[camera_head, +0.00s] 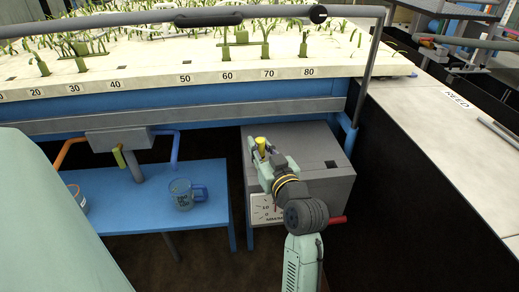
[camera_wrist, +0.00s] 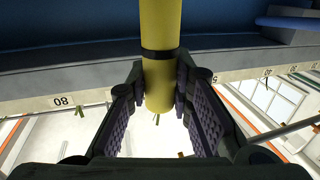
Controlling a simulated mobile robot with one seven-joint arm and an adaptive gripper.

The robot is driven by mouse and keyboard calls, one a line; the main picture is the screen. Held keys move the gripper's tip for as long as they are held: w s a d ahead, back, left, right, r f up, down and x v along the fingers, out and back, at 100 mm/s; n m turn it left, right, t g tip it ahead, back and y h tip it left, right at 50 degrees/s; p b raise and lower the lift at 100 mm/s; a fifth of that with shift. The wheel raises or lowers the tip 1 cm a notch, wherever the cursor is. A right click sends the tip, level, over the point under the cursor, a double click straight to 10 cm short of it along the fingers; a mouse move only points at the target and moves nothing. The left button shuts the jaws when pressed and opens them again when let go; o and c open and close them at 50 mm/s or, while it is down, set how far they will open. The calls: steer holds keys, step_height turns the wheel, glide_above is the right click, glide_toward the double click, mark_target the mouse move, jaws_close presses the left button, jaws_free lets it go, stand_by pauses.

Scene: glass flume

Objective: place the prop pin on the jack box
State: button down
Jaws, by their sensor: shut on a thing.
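The prop pin is a yellow cylinder with a dark band; its yellow top (camera_head: 260,143) shows in the head view, and its shaft (camera_wrist: 160,28) runs down the middle of the wrist view. My gripper (camera_head: 262,158) is shut on it, with the ridged finger pads (camera_wrist: 159,88) on either side. The jack box (camera_head: 322,150) is a grey box with a white label panel and a red handle on its right. My gripper and the pin appear over its left part. My gripper hides the pin's lower end in the head view, so I cannot tell whether it touches the box.
A blue table (camera_head: 120,203) on the left carries a clear blue-handled mug (camera_head: 182,193). A grey junction with orange and blue pipes (camera_head: 118,140) stands behind it. The flume's blue beam (camera_head: 200,111) and numbered plant bed (camera_head: 150,84) lie behind the box. A pale counter (camera_head: 440,130) bounds the right.

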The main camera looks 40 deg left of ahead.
steer(key=shift+a+f, duration=0.1)
steer(key=shift+f, duration=0.25)
steer(key=shift+r, duration=0.2)
steer(key=shift+f, duration=0.15)
steer(key=c, duration=1.9)
jaws_free()
steer(key=shift+f, duration=0.15)
steer(key=o, duration=0.5)
steer(key=shift+c, duration=0.2)
